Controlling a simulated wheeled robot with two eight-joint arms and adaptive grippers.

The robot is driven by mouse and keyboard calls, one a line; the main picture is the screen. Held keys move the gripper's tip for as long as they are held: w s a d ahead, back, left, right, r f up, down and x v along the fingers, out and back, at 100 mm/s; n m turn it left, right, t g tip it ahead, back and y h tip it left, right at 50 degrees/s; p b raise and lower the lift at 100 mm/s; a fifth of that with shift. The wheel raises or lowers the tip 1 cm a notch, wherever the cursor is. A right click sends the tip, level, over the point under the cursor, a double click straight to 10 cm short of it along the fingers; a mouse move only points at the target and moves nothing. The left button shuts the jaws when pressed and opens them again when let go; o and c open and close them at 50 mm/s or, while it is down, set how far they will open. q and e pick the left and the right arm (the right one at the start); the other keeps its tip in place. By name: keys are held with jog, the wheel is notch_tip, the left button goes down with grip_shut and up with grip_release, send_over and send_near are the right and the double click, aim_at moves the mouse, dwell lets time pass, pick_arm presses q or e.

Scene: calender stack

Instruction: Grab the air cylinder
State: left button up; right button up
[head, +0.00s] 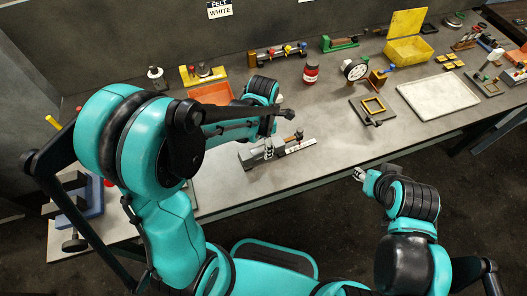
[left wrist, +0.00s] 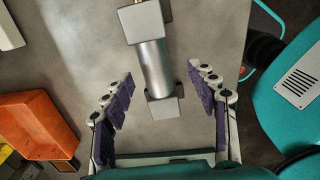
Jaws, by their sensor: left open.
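The air cylinder (left wrist: 154,66) is a silver tube with square grey end blocks, seen in the left wrist view. It lies on the grey bench and runs between the two finger pads of my left gripper (left wrist: 160,80). The gripper is open, with gaps on both sides of the cylinder. In the head view my left gripper (head: 268,150) points down at the cylinder (head: 248,158) near the bench's front edge and partly hides it. My right gripper (head: 358,174) is off the bench's front edge, away from the cylinder; its jaws are too small to read.
An orange bin (left wrist: 38,122) stands left in the wrist view. At the back are a red jar (head: 311,73), a dial gauge (head: 355,70) and a yellow box (head: 408,50). A white tray (head: 437,96) lies at right. Bare bench lies right of the cylinder.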

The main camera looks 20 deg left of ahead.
aim_at(263, 147)
pick_arm(q)
jog(key=f+b, duration=0.1)
jog(key=f, duration=0.1)
jog(key=w+f+b, duration=0.1)
jog(key=f, duration=0.1)
jog(key=shift+f, duration=0.35)
jog(key=shift+r, duration=0.1)
jog(key=shift+s, duration=0.1)
grip_shut()
jog(key=shift+r, duration=0.1)
